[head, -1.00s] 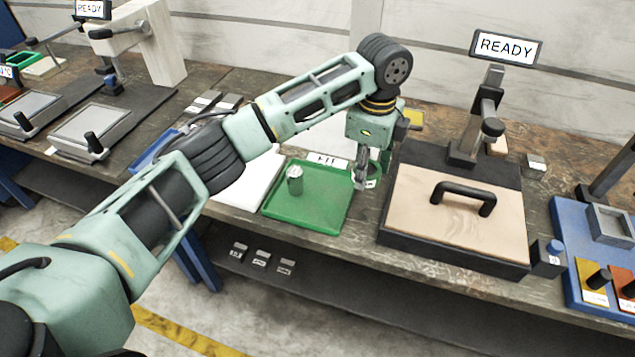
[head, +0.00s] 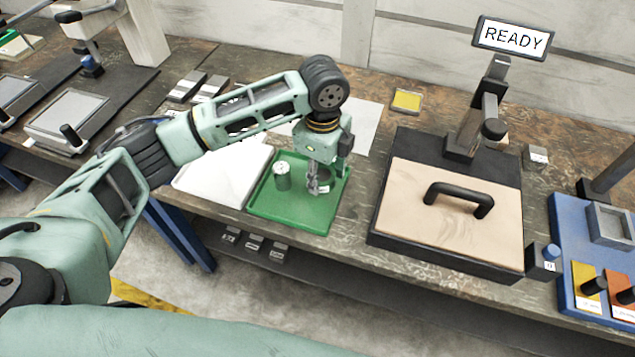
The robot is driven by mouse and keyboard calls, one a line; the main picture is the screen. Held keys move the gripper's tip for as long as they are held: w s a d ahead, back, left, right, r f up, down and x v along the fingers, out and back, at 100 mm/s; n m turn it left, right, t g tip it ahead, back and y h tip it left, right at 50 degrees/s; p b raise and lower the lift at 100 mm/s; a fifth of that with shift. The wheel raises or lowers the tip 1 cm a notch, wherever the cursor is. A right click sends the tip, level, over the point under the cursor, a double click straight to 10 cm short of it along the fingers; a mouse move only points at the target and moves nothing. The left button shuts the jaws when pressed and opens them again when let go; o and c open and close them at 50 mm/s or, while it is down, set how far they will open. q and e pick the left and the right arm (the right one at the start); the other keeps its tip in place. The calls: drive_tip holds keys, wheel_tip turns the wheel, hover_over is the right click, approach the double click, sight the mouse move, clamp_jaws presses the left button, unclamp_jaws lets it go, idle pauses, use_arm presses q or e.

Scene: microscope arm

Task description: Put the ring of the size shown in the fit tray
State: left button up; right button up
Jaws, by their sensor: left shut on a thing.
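The green fit tray (head: 290,216) lies near the front edge of the bench. A small grey-green cylinder (head: 282,178) with a pale top stands upright in its left part. My left gripper (head: 319,188) points down over the right part of the tray. It is shut on a small grey ring (head: 325,186), partly hidden by the fingers. I cannot tell whether the ring touches the tray floor. The tray's FIT label is hidden behind my left arm. My right gripper is not in view.
A white tray (head: 215,180) lies left of the green one. Right of it stands a black-based press with a tan plate and black handle (head: 460,200), under a READY sign (head: 513,38). A yellow square (head: 407,100) lies behind. A blue tray (head: 568,290) is far right.

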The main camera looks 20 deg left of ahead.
sight(318, 196)
use_arm(q)
drive_tip(key=shift+s+a+f, duration=0.25)
drive_tip(key=shift+s+f, duration=0.1)
drive_tip(key=shift+s, duration=0.05)
wheel_tip(318, 196, down, 3)
drive_tip(key=shift+w+f+p, duration=0.1)
drive_tip(key=shift+f+p, duration=0.05)
drive_tip(key=shift+p, duration=0.25)
drive_tip(key=shift+f, duration=0.25)
drive_tip(key=o, duration=1.2)
drive_tip(key=shift+f, duration=0.1)
drive_tip(key=shift+o, duration=1.3)
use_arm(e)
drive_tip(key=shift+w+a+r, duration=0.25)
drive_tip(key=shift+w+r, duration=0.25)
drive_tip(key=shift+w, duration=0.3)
